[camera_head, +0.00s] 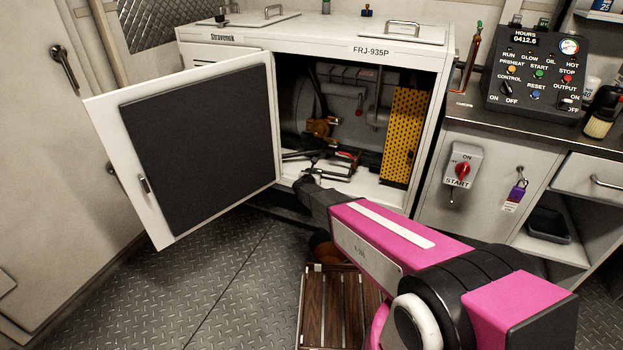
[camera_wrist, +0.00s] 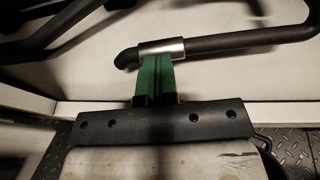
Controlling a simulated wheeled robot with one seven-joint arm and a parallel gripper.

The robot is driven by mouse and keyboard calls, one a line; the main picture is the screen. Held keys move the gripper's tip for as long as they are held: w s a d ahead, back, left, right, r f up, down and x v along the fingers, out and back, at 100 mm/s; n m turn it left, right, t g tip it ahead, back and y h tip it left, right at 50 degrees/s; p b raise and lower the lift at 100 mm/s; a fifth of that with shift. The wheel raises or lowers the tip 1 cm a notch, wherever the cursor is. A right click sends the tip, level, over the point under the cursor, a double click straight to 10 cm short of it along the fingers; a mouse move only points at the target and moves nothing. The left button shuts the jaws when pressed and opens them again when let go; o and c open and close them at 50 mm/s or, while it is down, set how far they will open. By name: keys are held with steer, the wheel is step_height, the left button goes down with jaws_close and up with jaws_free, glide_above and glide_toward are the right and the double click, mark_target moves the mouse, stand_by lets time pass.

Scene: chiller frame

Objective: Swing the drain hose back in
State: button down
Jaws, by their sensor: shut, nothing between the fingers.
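The drain hose (camera_wrist: 245,40) is a black tube in the wrist view. It runs in from the right, with a bright metal sleeve (camera_wrist: 162,48) near its bent, dark left end. My gripper (camera_wrist: 154,76) has green fingers, shut together and empty. Their tips reach up to the sleeve's lower edge in the picture; I cannot tell whether they touch it. In the head view my gripper (camera_head: 304,183) is at the front opening of the white cabinet (camera_head: 428,125), low down. The hose is hard to make out there among dark parts.
The cabinet door (camera_head: 268,140) stands open to the left. A yellow perforated guard (camera_head: 403,130) is inside at the right. Dark pipes and an orange-brown fitting (camera_head: 321,128) are behind. A wooden slatted step (camera_head: 338,310) stands on the floor below my arm.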

steer(key=shift+w+d+f, duration=0.1)
steer(key=shift+w+d, duration=0.05)
steer(key=shift+w, duration=0.3)
steer(key=shift+w, duration=1.1)
